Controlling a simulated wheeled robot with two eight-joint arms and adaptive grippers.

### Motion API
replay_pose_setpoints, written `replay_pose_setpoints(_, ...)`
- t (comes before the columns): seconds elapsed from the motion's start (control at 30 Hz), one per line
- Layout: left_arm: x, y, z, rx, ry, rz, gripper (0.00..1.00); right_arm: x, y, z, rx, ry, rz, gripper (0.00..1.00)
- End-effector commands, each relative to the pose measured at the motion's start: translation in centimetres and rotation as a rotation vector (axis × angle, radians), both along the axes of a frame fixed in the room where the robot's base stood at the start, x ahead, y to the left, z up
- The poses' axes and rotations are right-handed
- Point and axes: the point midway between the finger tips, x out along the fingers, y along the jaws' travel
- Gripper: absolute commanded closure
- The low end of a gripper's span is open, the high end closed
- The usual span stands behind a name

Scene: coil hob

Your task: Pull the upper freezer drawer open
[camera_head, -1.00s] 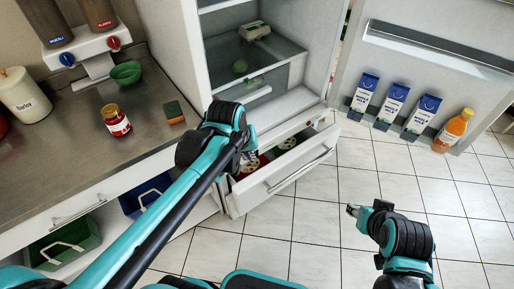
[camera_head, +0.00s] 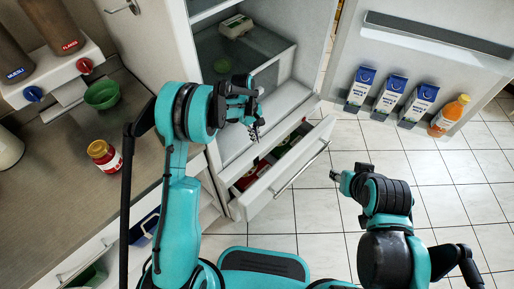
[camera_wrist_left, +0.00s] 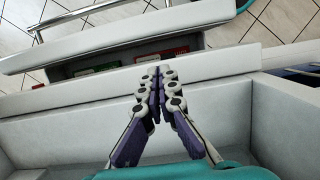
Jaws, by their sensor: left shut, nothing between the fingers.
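The upper freezer drawer (camera_head: 270,192) has a white front with a long bar handle (camera_head: 301,168). It stands pulled out partway below the fridge compartment, and red and green packs (camera_head: 252,176) show inside. The drawer and its handle also show at the top of the left wrist view (camera_wrist_left: 120,43). My left gripper (camera_head: 256,136) is shut and empty. Its fingertips, also in the left wrist view (camera_wrist_left: 155,72), are over the fridge's front edge, behind the drawer front and apart from the handle. My right gripper (camera_head: 335,176) is right of the drawer; its finger state is unclear.
The fridge door (camera_head: 430,60) is wide open at the right, with milk cartons (camera_head: 360,88) and an orange bottle (camera_head: 448,115). The counter (camera_head: 55,150) at the left holds a red jar (camera_head: 104,156) and a green bowl (camera_head: 101,95). The tiled floor (camera_head: 460,200) at the right is clear.

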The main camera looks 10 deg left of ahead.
Motion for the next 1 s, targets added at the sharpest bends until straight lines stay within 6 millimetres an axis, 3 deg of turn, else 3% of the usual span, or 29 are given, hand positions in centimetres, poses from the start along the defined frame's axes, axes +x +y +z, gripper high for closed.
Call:
replay_pose_setpoints(0.7, -2.1, -3.0, -15.0, 0.000, -0.004, -0.003, 1.00, 0.0, 0.0, -5.8, 0.000, 0.000, 0.000, 0.60)
replay_pose_setpoints(1.0, -2.6, -3.6, -18.0, 0.000, -0.003, -0.001, 1.00, 0.0, 0.0, -6.9, 0.000, 0.000, 0.000, 0.60)
